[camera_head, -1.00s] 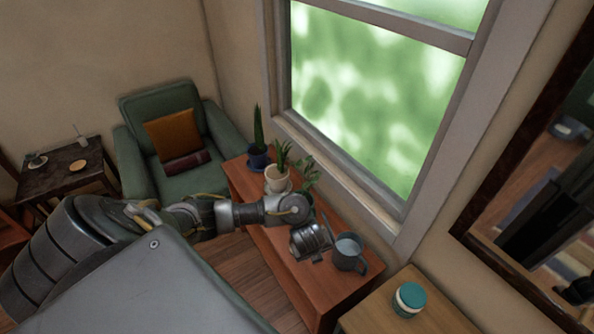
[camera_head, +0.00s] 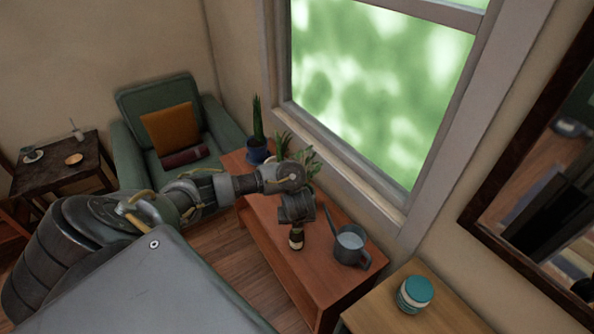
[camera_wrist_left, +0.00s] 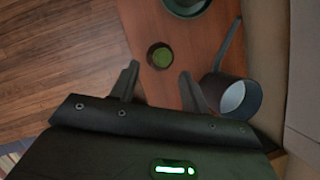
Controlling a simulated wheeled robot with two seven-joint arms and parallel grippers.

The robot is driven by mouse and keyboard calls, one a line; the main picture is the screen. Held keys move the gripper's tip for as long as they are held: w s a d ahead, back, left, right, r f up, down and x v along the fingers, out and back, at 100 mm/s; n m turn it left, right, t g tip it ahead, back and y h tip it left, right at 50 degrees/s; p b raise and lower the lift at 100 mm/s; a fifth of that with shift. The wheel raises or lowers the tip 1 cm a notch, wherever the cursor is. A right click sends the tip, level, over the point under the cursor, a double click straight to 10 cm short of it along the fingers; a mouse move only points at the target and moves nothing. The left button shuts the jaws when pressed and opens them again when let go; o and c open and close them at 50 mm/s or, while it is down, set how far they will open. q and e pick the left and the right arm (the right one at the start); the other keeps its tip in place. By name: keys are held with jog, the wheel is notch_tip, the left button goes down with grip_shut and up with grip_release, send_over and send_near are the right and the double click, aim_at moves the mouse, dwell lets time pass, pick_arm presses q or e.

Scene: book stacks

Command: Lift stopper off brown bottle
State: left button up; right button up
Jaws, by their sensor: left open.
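A small dark brown bottle (camera_head: 296,242) with a pale band stands upright on the red-brown table. My left gripper (camera_head: 297,218) is directly above it in the head view and partly hides its top. In the left wrist view, a round dark-rimmed shape with a green centre, seemingly the bottle from above (camera_wrist_left: 159,57), lies just beyond the gap between the fingertips. The left gripper (camera_wrist_left: 157,78) is open there, its two fingers apart and empty. I cannot make out the stopper separately. My right gripper is in neither view.
A grey watering can (camera_head: 350,246) stands close to the right of the bottle, its spout towards my gripper. Potted plants (camera_head: 257,150) stand at the table's far end. A teal-lidded jar (camera_head: 415,293) is on the wooden surface at the right. The table's front end is clear.

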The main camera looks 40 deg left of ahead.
pick_arm(q)
jog(key=shift+f, duration=0.15)
jog(key=x, duration=0.1)
jog(key=b+x, duration=0.1)
jog(key=x, duration=0.1)
jog(key=b+x, duration=0.1)
jog(key=x, duration=0.1)
jog(key=shift+w+d, duration=0.15)
jog(key=shift+w, duration=0.1)
grip_shut()
